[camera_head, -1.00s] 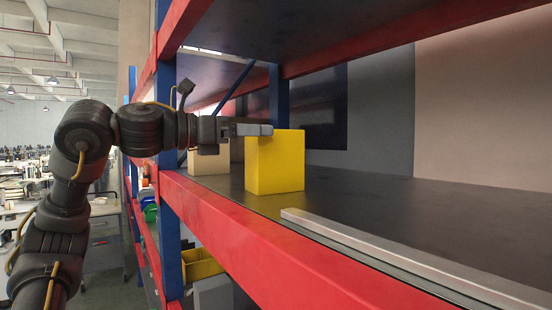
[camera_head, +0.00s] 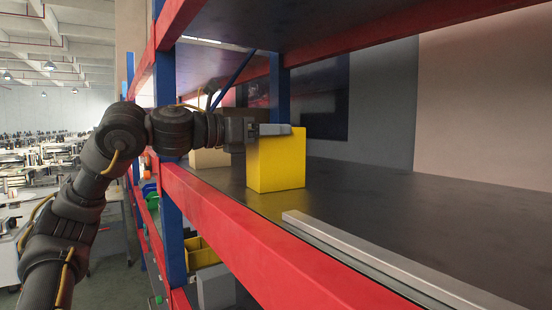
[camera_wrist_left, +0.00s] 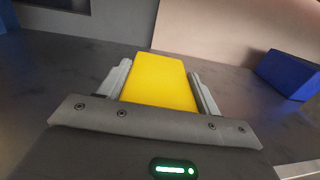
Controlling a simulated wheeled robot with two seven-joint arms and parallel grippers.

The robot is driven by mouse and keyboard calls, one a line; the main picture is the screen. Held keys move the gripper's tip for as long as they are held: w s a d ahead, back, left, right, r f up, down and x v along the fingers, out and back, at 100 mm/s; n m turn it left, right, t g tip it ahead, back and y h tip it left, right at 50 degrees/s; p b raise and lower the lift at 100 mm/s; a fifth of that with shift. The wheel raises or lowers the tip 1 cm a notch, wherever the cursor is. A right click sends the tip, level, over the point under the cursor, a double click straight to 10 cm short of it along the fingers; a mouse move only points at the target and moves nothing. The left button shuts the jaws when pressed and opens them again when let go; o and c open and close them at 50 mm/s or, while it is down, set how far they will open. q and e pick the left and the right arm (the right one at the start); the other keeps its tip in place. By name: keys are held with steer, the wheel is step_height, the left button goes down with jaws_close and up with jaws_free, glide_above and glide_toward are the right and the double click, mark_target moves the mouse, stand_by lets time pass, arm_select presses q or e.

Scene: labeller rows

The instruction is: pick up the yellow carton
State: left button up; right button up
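The yellow carton (camera_head: 276,164) stands upright on the dark shelf near its front edge. My left gripper (camera_head: 275,130) comes in from the left, level with the top of the carton, with a finger across its upper part. In the left wrist view the carton (camera_wrist_left: 160,82) sits between the two fingers (camera_wrist_left: 160,85), with a narrow gap seeming to show beside them. The gripper looks open around the carton. The carton's lower part is hidden by the gripper body in the wrist view. My right gripper is not in view.
A beige box (camera_head: 208,158) stands on the shelf behind my left gripper. A blue box (camera_wrist_left: 288,72) shows at the right in the wrist view. A metal rail (camera_head: 370,255) runs along the red front beam (camera_head: 250,235).

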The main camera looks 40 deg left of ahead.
arm_select(q)
steer(key=c, duration=0.9)
steer(key=shift+o, duration=0.2)
steer(key=shift+r, duration=0.15)
